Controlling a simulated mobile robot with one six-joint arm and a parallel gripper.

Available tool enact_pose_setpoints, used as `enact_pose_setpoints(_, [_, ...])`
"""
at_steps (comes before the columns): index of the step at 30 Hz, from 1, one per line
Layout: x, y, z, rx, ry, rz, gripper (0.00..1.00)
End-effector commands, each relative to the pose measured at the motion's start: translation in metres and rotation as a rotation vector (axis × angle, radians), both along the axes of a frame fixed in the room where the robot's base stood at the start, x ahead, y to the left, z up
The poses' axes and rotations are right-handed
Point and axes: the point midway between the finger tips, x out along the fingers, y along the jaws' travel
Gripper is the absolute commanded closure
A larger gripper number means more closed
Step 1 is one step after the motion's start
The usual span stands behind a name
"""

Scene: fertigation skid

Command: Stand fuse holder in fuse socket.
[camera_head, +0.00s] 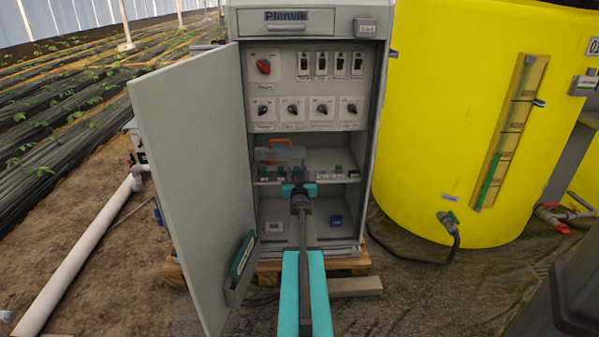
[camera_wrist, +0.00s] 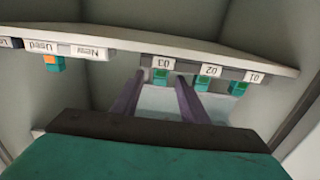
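My gripper (camera_head: 299,190) reaches into the open cabinet at shelf height. In the wrist view, its two dark fingers (camera_wrist: 158,95) stand apart with nothing visibly gripped between them. That view is upside down. Small teal and dark blocks stand along the shelf edge over labels 03 (camera_wrist: 160,77), 02 (camera_wrist: 203,83) and 01 (camera_wrist: 238,88). The 03 block appears between the fingertips, apart from them. A teal block with an orange part (camera_wrist: 54,62) stands by the "Used" label. I cannot tell which blocks are sockets and which are fuse holders.
The cabinet door (camera_head: 190,170) is open at left. A clear case with an orange handle (camera_head: 279,143) stands on the shelf (camera_wrist: 250,62). Switch panels (camera_head: 305,85) lie above it. A blue item (camera_head: 336,220) lies on the cabinet floor. A yellow tank (camera_head: 440,120) stands right.

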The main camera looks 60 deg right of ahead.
Motion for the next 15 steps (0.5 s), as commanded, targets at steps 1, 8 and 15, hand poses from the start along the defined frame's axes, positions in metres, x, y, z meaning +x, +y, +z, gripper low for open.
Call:
enact_pose_setpoints(1, [0.000, 0.000, 0.000, 0.000, 0.000, 0.000, 0.60])
enact_pose_setpoints(8, [-0.002, 0.003, 0.000, 0.001, 0.001, 0.000, 0.60])
enact_pose_setpoints(15, [-0.012, 0.016, 0.001, 0.001, 0.001, 0.000, 0.60])
